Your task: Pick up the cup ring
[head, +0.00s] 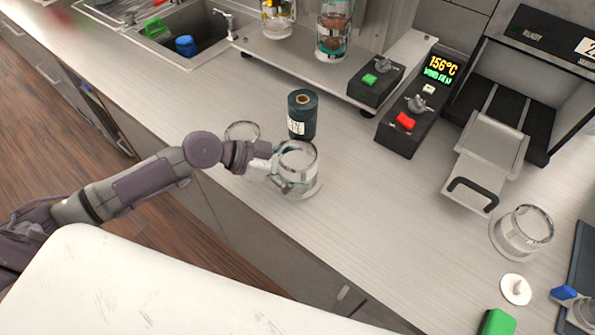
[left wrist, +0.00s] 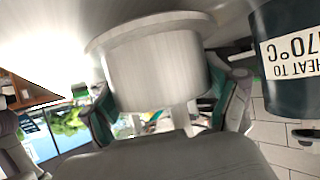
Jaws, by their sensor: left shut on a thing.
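The cup ring (head: 301,158) is a shiny clear-looking cylinder with a wide flange at its base, on or just above the counter near the middle of the head view. My left gripper (head: 281,170) is shut on its side. In the left wrist view the cup ring (left wrist: 155,68) fills the middle, with its flange toward the top of the picture. The fingers of my left gripper (left wrist: 170,100) sit on both sides of it. I cannot tell whether its flange touches the counter. My right gripper is not in view.
A dark film roll (head: 302,115) stands close behind the cup ring. Another clear round piece (head: 242,131) is behind my left wrist. A similar flanged ring (head: 525,230) stands at the right, beside the sealer tray (head: 487,155). The counter (head: 390,215) between is clear.

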